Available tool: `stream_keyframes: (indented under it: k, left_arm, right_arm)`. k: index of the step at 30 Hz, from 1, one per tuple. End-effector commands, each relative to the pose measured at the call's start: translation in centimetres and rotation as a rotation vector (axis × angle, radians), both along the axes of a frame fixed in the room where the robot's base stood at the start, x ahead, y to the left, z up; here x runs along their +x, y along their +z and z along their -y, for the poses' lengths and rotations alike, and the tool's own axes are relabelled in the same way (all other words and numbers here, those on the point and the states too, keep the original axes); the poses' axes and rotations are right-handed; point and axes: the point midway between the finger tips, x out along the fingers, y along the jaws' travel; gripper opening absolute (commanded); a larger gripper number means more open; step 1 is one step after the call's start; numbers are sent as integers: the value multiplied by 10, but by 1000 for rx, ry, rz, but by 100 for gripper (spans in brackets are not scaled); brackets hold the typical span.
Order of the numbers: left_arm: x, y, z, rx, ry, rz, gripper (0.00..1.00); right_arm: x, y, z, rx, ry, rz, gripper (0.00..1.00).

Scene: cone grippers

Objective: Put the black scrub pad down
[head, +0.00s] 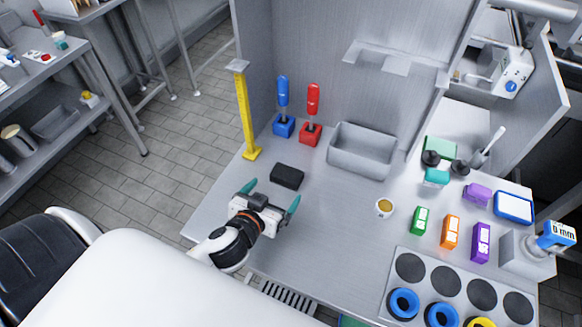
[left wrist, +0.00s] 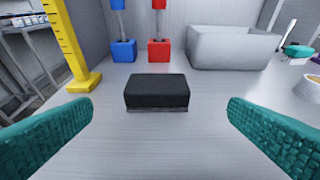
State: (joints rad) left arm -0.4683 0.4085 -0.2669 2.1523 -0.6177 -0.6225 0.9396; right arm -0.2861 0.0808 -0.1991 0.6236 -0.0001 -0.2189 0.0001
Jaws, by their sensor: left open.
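The black scrub pad (head: 287,176) lies flat on the grey table, near its left part. In the left wrist view the pad (left wrist: 157,91) rests on the table surface, centred ahead of my fingers. My left gripper (head: 270,195) is open, with its teal fingers wide apart. In the wrist view the fingers (left wrist: 160,135) stand to either side, nearer the camera than the pad, and do not touch it. My right gripper is not in view.
A yellow upright (head: 246,115) stands left of the pad. Behind it are a blue-handled tool (head: 283,105), a red-handled tool (head: 312,115) and a grey bin (head: 361,150). A small cup (head: 384,207) stands to the right. The table between pad and cup is clear.

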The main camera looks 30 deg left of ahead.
Motion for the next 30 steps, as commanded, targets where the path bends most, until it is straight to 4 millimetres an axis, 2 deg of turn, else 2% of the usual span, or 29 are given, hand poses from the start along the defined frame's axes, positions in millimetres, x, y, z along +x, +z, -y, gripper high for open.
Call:
stream_keyframes:
  k: [3, 9, 14, 18, 21, 30]
  left_arm:
    - [22, -5, -2, 3, 0, 2, 98]
    - [42, -16, -3, 0, 1, 0, 98]
    - [53, -18, -4, 2, -1, 0, 98]
    - [73, -22, -8, 4, 0, 0, 98]
    - [85, -29, -9, 1, 1, 0, 98]
    - [93, -35, -9, -1, 1, -2, 98]
  right_arm:
    - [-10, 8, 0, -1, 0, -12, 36]
    - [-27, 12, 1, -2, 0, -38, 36]
    - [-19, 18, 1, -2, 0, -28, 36]
    - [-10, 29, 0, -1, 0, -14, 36]
    - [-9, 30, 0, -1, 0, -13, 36]
    - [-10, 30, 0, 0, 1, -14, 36]
